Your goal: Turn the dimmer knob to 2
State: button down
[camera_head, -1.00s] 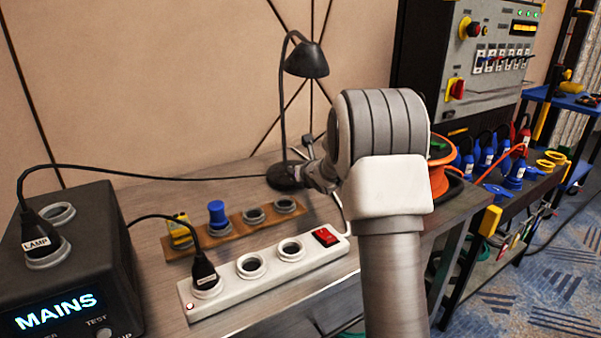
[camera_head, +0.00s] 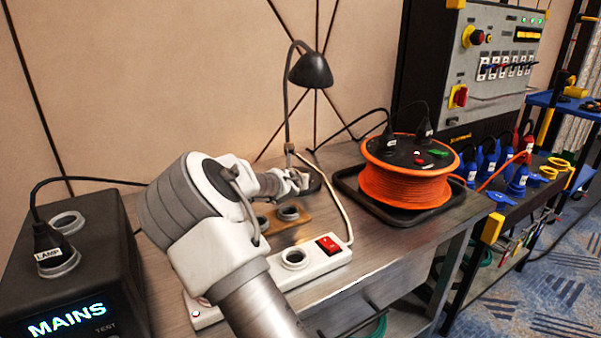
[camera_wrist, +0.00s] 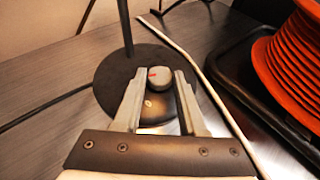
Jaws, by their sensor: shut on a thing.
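The dimmer knob (camera_wrist: 159,78) is a small grey round knob with a red mark, on the dark round base (camera_wrist: 110,80) of the desk lamp. My gripper (camera_wrist: 160,85) is shut on the knob, with one finger on each side. In the head view my gripper (camera_head: 302,182) is at the lamp's foot and hides most of the base and the knob. The black desk lamp (camera_head: 311,70) stands upright near the wall. A faint gold mark shows on the base just below the knob, too small to read.
A white power strip (camera_head: 318,262) with a red switch and a wooden socket strip lie in front, partly behind my arm. An orange cable reel (camera_head: 405,185) sits in a black tray to the right. The MAINS box (camera_head: 70,275) is at the left.

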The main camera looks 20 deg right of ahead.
jog(key=m+g+h+p, duration=0.1)
jog(key=m+p, duration=0.1)
jog(key=m+g+h+p, duration=0.3)
jog(key=m+h, duration=0.1)
jog(key=shift+w+a+g+p, duration=0.4)
jog(key=shift+w+a+f+m+g+h+p, duration=0.15)
jog(key=shift+m+g+h+p, duration=0.2)
jog(key=shift+m+g+p, duration=0.45)
jog(key=shift+w+f+m+g+h+p, duration=0.15)
jog(key=shift+m+g+h+p, duration=0.2)
jog(key=shift+m+g+p, duration=0.4)
jog(key=shift+w+g, duration=0.15)
jog(key=shift+g, duration=0.3)
jog(key=shift+w+a+m, duration=0.1)
jog(key=shift+w+m, duration=0.05)
jog(key=shift+m, duration=0.3)
jog(key=shift+f+g+b, duration=0.1)
jog(key=shift+g+b, duration=0.25)
jog(key=shift+g, duration=0.05)
jog(key=shift+r+m+g+b, duration=0.25)
jog(key=shift+m+g+b, duration=0.15)
jog(key=shift+m, duration=0.2)
